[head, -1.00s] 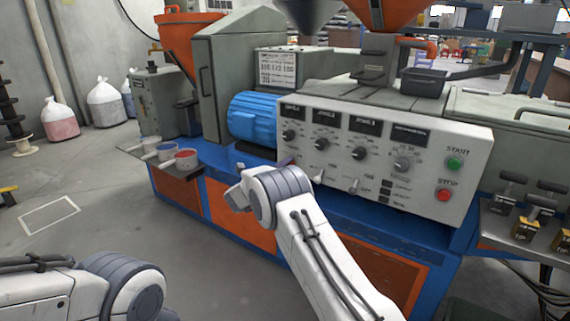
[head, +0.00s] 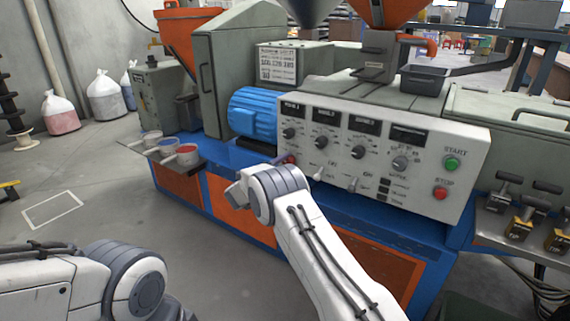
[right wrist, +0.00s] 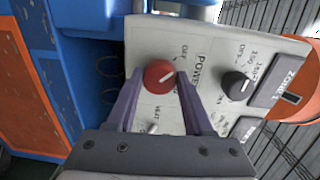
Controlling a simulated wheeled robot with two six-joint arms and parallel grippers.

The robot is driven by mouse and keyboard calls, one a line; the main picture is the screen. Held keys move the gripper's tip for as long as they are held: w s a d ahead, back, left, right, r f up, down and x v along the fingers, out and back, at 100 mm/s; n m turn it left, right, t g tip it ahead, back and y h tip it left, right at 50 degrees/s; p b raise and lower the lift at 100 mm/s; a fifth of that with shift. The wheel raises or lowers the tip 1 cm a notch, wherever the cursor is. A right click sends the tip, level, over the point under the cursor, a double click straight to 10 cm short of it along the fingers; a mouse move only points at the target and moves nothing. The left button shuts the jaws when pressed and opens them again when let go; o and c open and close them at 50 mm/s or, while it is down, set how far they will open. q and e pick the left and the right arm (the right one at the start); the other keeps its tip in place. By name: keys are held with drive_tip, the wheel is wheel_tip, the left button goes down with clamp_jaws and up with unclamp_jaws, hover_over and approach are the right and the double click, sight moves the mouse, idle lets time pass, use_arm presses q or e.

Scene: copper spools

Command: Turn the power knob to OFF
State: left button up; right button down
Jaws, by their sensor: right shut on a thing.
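The red power knob (right wrist: 159,75) sits on the light panel beside the word POWER in the right wrist view. A white pointer line on it slants toward the upper right, and an OFF mark is printed near it. In the head view the knob (head: 291,159) shows as a small red spot at the panel's lower left. My right gripper (right wrist: 161,80) has its two purple fingers on either side of the knob, shut on it. In the head view my own right arm mostly hides this gripper. My left arm shows at the lower left, but its gripper is out of view.
The control panel (head: 432,165) carries several black dials, white toggle switches, a green start button (head: 452,163) and a red stop button (head: 440,193). A blue motor (head: 253,115) stands left of it. Small pots (head: 187,155) sit on a side shelf.

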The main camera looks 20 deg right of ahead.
drive_tip(key=shift+a, duration=0.15)
drive_tip(key=shift+c, duration=1.4)
unclamp_jaws()
drive_tip(key=p+v, duration=0.1)
drive_tip(key=v, duration=0.9)
drive_tip(key=shift+p, duration=0.3)
drive_tip(key=shift+a, duration=0.1)
